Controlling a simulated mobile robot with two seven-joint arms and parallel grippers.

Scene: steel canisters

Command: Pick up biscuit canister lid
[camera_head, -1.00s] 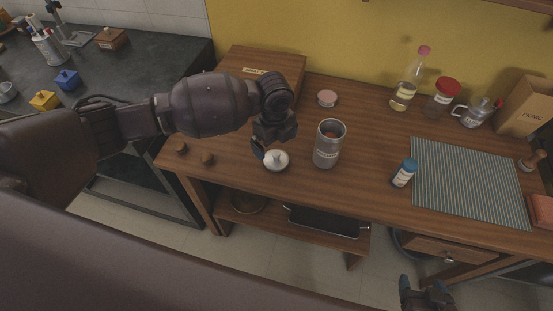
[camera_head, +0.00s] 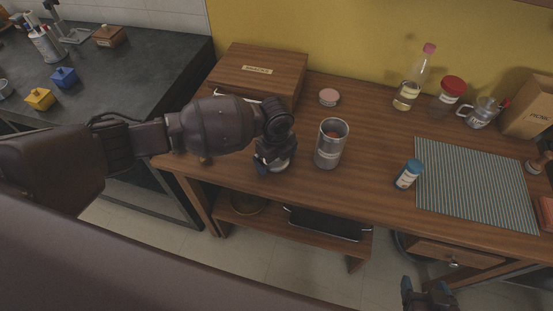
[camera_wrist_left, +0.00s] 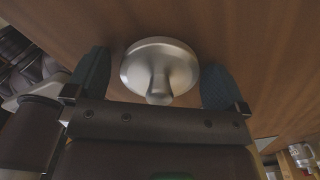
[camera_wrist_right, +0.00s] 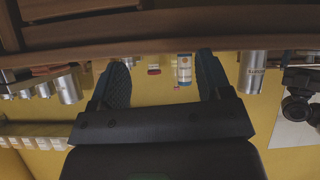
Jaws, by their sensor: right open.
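The round steel canister lid (camera_wrist_left: 160,62) lies on the wooden table with its knob facing the left wrist camera. In the head view the lid (camera_head: 284,168) is partly hidden by my left gripper (camera_head: 272,164). My left gripper is open, with one blue finger on each side of the lid and a gap on both sides. An open steel canister (camera_head: 329,150) with a pale label stands upright just right of the lid. My right gripper (camera_head: 428,290) is open and empty, low in front of the table.
A wooden box (camera_head: 258,72) stands behind my left arm. A small pink-topped jar (camera_head: 329,97) is behind the canister. A blue-capped bottle (camera_head: 408,174) and a striped mat (camera_head: 475,185) are to the right. Bottles and jars line the back right.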

